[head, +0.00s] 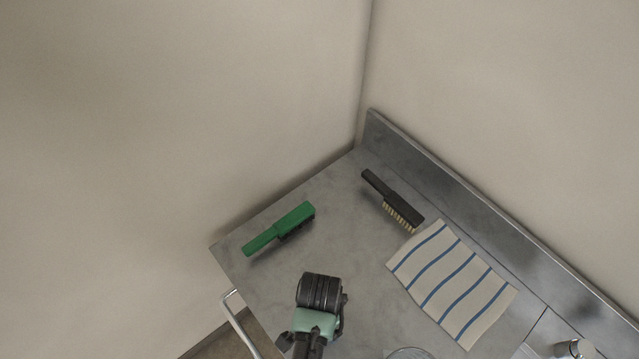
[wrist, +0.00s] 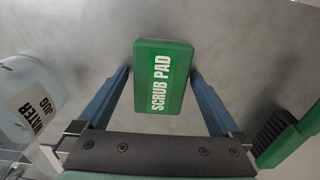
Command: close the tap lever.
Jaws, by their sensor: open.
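A shiny metal fitting (head: 575,348), which looks like part of the tap, shows at the bottom right edge of the head view, cut off by the frame. I cannot make out its lever or the lever's position. My gripper (wrist: 159,76) is open in the wrist view, with its two blue fingers spread on either side of a green scrub pad.
The scrub pad (wrist: 163,78) lies on the grey worktop (head: 345,225). A water jug (wrist: 27,100) stands left of my gripper. A green brush (head: 280,228), a black brush (head: 392,200) and a striped cloth (head: 452,283) lie around. A raised back edge (head: 480,200) runs along the wall.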

